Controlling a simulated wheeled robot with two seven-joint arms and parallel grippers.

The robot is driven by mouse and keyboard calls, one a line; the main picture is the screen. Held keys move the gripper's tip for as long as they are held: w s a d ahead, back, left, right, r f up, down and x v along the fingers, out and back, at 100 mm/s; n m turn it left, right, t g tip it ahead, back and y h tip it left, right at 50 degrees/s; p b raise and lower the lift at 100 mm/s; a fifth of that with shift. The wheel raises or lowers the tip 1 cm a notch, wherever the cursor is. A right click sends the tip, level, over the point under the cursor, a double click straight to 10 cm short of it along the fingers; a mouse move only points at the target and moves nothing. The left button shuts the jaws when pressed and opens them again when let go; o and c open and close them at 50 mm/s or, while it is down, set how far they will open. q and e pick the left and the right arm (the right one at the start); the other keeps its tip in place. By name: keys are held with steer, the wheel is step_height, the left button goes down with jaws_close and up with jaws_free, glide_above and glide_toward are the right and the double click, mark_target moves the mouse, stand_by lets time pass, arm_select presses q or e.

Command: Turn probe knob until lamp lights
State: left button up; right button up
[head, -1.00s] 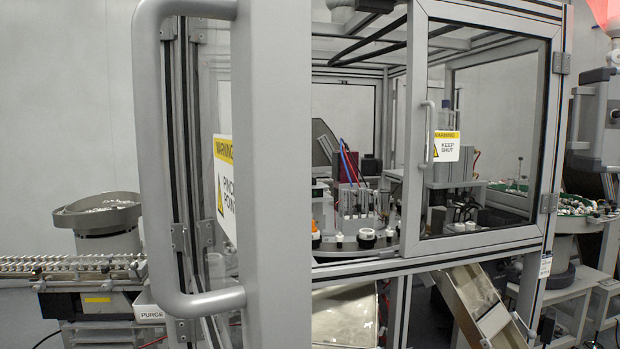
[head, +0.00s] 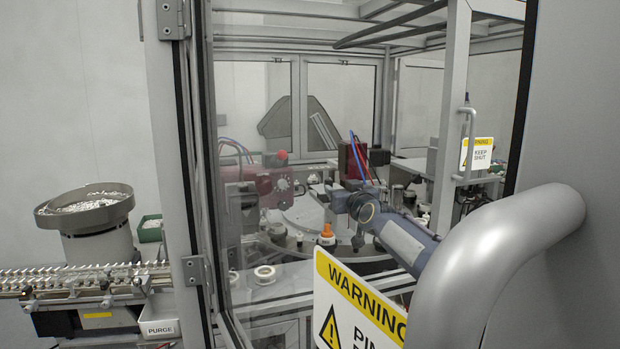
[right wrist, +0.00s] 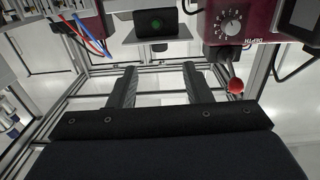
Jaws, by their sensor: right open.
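The probe's dark red box (head: 262,186) stands inside the cell, seen through the clear panel in the head view. Its round knob (head: 283,184) faces me. In the right wrist view the knob (right wrist: 232,21) is silver with a pale scale, upper right, with upside-down "DEPTH" lettering beside it. A round green light or button (right wrist: 156,24) sits on a dark box at top centre; whether it is lit I cannot tell. My right gripper (right wrist: 160,78) is open and empty, apart from the knob. In the head view it (head: 336,199) reaches in from the right, right of the red box. My left gripper is out of view.
A red ball (right wrist: 236,86) on a stem is close to the right finger. Blue and red hoses (right wrist: 90,37) hang at left. In the head view a large grey handle (head: 510,255) and warning sign (head: 357,303) block the lower right. An orange-topped part (head: 327,236) stands below my arm.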

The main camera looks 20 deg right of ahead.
steer(key=w+p, duration=0.1)
steer(key=w, duration=0.1)
steer(key=w+p, duration=0.3)
steer(key=w, duration=0.2)
steer(key=shift+d, duration=0.3)
steer(key=shift+w, duration=0.1)
